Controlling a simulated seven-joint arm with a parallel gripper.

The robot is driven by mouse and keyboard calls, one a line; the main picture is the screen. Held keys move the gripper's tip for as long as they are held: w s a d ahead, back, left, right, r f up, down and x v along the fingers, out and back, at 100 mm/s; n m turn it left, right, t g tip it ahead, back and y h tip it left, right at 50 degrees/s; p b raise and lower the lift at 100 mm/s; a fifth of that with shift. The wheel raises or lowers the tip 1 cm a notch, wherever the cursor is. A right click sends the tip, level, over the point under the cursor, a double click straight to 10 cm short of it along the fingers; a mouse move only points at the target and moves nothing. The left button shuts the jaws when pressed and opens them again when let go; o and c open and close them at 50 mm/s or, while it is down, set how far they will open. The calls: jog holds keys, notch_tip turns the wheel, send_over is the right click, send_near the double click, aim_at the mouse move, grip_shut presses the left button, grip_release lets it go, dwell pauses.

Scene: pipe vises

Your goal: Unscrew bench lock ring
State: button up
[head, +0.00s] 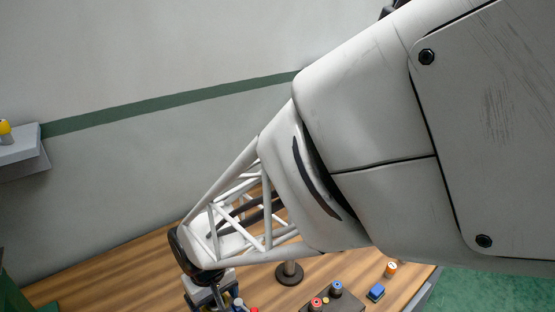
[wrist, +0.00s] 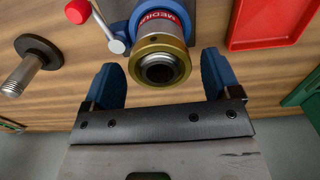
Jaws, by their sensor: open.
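In the wrist view, a gold lock ring (wrist: 160,46) sits on the end of a blue bench vise (wrist: 145,8) with a red "MEDIUM" label band (wrist: 158,18). A dark round opening shows inside the ring. My gripper (wrist: 160,62) is open, with one blue finger on each side of the ring. There is a visible gap between each finger and the ring, so nothing is held. In the head view my arm covers much of the scene, and the ring cannot be made out there.
In the wrist view, a red tray (wrist: 285,44) lies at upper right, a metal post on a dark round base (wrist: 40,46) at left, and a green object (wrist: 306,92) at the right edge. The head view shows a blue block (head: 376,292) and an orange-and-white container (head: 390,269).

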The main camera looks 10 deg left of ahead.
jog(key=shift+c, duration=0.5)
jog(key=c, duration=0.8)
jog(key=n, duration=0.5)
jog(key=shift+n, duration=0.3)
jog(key=n, duration=0.5)
jog(key=shift+n, duration=1.9)
